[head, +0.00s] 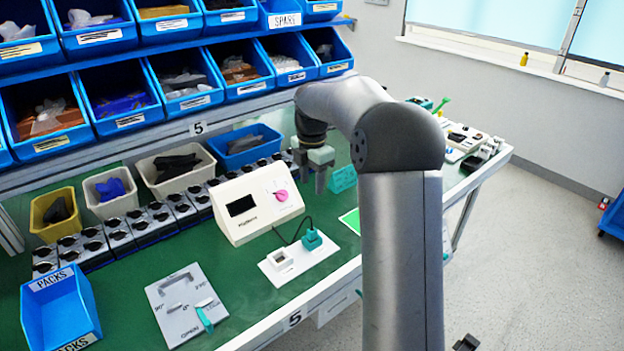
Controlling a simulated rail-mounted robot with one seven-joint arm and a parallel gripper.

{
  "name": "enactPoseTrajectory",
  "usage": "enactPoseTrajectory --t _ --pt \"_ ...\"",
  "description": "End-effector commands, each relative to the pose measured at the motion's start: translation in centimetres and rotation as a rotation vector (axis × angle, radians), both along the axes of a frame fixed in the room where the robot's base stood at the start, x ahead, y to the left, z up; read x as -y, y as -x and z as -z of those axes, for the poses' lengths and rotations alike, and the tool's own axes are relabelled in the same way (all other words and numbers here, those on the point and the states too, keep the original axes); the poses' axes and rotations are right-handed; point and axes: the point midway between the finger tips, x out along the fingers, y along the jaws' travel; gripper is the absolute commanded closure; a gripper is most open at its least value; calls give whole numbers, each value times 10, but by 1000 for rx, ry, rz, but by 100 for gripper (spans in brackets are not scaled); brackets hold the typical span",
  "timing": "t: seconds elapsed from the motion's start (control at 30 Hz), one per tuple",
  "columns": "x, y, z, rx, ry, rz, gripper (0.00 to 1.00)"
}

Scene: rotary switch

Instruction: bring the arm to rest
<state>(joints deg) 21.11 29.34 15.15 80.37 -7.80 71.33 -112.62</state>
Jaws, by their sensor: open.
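My gripper (314,180) hangs from the end of my arm, fingers pointing down, above the back part of the green bench (244,284). It is open and I see nothing between the fingers. It is to the right of a white device (250,222) with a dark screen and a pink knob (281,195), and looks clear of it. A grey plate (170,318) with angle marks and a teal lever (204,316) lies at the front left, well away from my gripper. My arm hides part of the bench's right side.
Blue bins (99,38) fill the shelves behind the bench. A white base with a teal plug (311,239) sits in front of the device. A teal box (342,178) is close to the right of my gripper. A blue PACKS bin (62,318) stands front left.

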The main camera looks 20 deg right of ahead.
Motion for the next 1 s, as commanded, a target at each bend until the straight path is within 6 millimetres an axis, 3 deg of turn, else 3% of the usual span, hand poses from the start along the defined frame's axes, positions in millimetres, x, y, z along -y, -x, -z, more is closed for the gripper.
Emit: enactPoseTrajectory --t 0.4,0.53,0.67,0.77,1.0 --pt "-2 1 0 0 1 7 57" --pt "-18 22 -8 2 15 120 57" --pt "-51 75 -17 10 37 414 57" --pt "-74 132 -18 26 43 720 57" --pt "-106 266 9 43 2 1430 57"
